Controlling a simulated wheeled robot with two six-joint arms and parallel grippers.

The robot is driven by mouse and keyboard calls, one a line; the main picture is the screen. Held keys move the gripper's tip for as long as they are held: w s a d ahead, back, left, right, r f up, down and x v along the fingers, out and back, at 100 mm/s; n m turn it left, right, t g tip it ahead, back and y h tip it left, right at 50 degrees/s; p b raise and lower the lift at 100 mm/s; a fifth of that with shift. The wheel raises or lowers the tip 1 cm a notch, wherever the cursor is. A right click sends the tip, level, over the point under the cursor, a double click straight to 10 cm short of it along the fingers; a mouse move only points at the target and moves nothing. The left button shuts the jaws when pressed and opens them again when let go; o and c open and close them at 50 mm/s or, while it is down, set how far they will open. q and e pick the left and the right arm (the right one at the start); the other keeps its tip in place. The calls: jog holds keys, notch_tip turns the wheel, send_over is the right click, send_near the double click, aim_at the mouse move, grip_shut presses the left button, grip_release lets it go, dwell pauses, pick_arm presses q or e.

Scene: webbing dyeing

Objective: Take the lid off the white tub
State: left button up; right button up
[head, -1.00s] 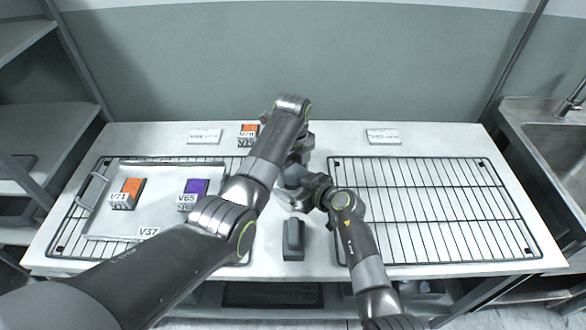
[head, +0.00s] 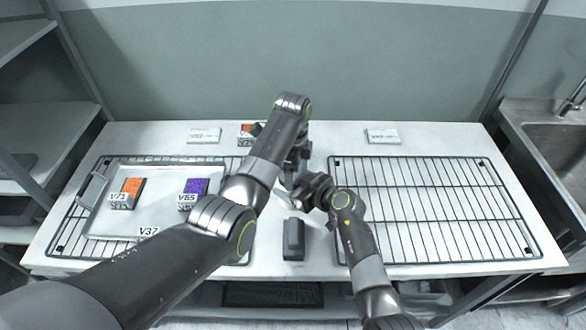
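I cannot make out the white tub or its lid; the middle of the table, where my arms meet, is largely covered. My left arm reaches in from the left, and its gripper (head: 293,170) points down behind the forearm, mostly hidden. My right gripper (head: 304,192) is close beside it, on the near right side, turned toward the left. Whether either gripper is open, or holds anything, does not show.
A metal tray (head: 163,163) with an orange block (head: 131,187) and a purple block (head: 195,187) lies on the left rack. The right wire rack (head: 430,205) is empty. A dark grey object (head: 293,240) stands near the front edge. Another orange-topped block (head: 245,141) and white labels (head: 382,136) are at the back.

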pick_arm(q)
jog(key=o, duration=1.1)
notch_tip(320, 180, up, 4)
jog(key=shift+r, duration=0.3)
jog(key=shift+c, duration=0.5)
jog(key=shift+r+m, duration=0.65)
jog(key=shift+m, duration=0.45)
jog(key=r+m, duration=0.1)
jog(key=m, duration=0.1)
jog(key=r+m, duration=0.1)
jog(key=m, duration=0.1)
jog(key=shift+f, duration=3.95)
